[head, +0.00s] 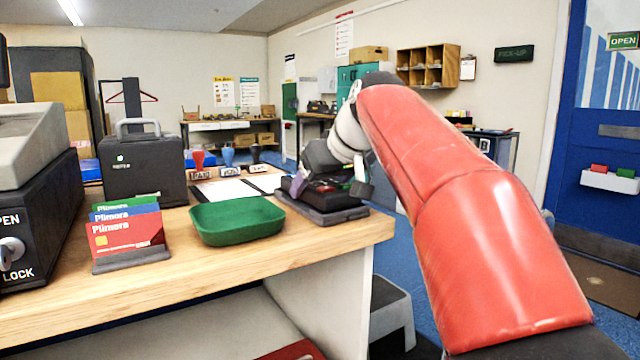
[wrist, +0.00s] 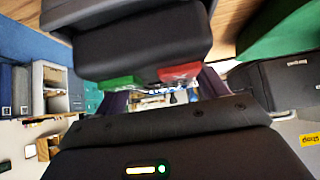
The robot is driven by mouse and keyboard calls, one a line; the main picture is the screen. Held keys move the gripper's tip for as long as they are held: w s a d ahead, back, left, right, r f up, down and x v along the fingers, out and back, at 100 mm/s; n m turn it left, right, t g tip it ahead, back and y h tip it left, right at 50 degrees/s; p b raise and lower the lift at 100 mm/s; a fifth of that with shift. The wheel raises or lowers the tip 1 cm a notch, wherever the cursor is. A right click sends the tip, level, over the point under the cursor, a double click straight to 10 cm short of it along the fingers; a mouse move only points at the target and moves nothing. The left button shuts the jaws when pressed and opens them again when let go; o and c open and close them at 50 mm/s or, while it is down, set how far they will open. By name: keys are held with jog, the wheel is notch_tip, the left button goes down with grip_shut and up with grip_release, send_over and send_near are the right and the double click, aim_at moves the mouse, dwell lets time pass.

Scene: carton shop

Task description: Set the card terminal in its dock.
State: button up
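The card terminal (head: 325,187) is a dark device with a red and a green key. In the head view it is at or just above its dark dock (head: 322,214), a low base near the counter's right end; I cannot tell whether it is seated. My gripper (head: 330,184) reaches down over the terminal from above. In the wrist view the terminal (wrist: 140,45) fills the upper middle, its green and red keys facing my gripper (wrist: 163,94). The fingers show on either side below the keys, their tips partly hidden. Whether they press on the terminal is unclear.
A green tray (head: 236,222) stands close left of the dock. Behind are several stamps (head: 228,157) and a clipboard (head: 235,187). A card holder (head: 130,238), black case (head: 142,167) and cash register (head: 40,210) are farther left. The counter (head: 200,275) ends just right of the dock.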

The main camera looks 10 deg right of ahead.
jog(key=o, duration=0.5)
jog(key=p+v, duration=0.1)
jog(key=v, duration=0.7)
